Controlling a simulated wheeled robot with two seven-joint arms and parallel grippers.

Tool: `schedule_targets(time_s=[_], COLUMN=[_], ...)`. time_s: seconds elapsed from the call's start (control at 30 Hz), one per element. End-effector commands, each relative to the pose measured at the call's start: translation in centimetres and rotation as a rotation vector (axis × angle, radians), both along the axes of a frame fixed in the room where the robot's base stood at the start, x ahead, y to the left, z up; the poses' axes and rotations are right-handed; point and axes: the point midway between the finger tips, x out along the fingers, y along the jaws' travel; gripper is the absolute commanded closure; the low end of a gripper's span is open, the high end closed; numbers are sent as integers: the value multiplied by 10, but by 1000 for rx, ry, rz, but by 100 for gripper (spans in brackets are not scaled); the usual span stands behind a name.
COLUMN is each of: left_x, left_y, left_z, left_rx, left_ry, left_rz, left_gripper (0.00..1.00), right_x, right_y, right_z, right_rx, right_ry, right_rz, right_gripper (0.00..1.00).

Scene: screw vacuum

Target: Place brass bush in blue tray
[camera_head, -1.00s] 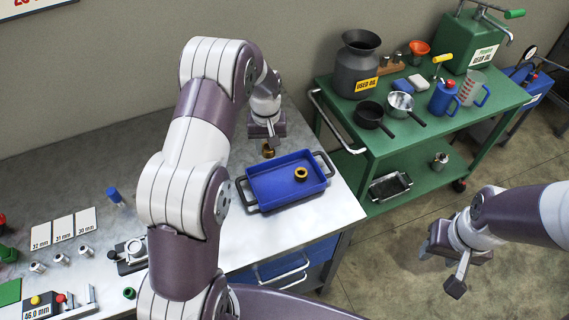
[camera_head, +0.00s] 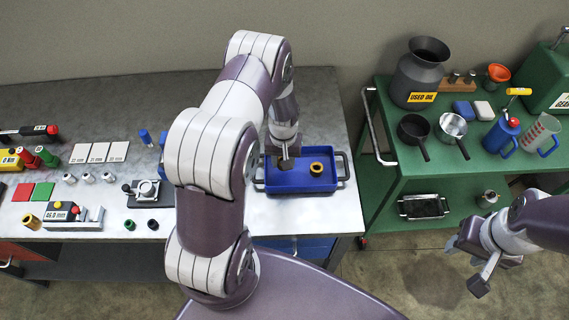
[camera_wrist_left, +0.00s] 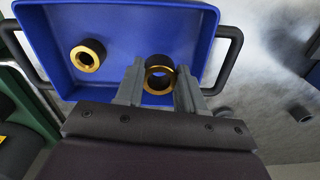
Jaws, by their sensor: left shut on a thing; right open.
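The blue tray (camera_head: 335,183) stands on the grey bench, with dark handles at its ends. One brass bush (camera_head: 317,168) lies inside it; it also shows in the left wrist view (camera_wrist_left: 87,55). My left gripper (camera_head: 284,162) is over the tray's left part in the head view. In the left wrist view, its fingers (camera_wrist_left: 158,85) are shut on a second brass bush (camera_wrist_left: 160,72), which has a dark outside and gold rim. I cannot tell whether this bush touches the tray floor. My right gripper (camera_head: 465,266) is open and empty, away from the bench.
A green cart (camera_head: 385,95) with pots, jugs and a used oil can (camera_head: 420,72) stands right of the bench. On the bench's left are white cards (camera_head: 101,152), small sleeves, a clamp-like fixture (camera_head: 146,192) and a gauge (camera_head: 65,211). Another brass ring (camera_head: 31,222) lies far left.

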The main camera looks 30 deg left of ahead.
Motion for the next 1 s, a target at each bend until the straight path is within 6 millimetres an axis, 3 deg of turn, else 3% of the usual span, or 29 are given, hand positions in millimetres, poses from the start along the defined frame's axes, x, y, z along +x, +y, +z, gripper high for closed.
schedule_targets(time_s=[0.2, 0.57, 0.6, 0.67, 1.0], left_x=[-1, -1, -1, -1, -1], left_y=[0, 0, 0, 0, 0], left_z=[-34, -41, -40, -39, -33], left_rx=[0, -1, -1, -1, -1], left_ry=[3, 2, 2, 2, 2], left_rz=[0, 0, 0, 0, 0], left_gripper=[99, 99, 52, 36, 36], right_x=[0, 0, 0, 0, 0], right_y=[0, 0, 0, 0, 0], right_z=[13, 7, 8, 8, 14], right_rx=[0, 0, 0, 0, 0], right_ry=[0, 0, 0, 0, 0], right_rz=[0, 0, 0, 0, 0], right_gripper=[55, 55, 55, 55, 55])
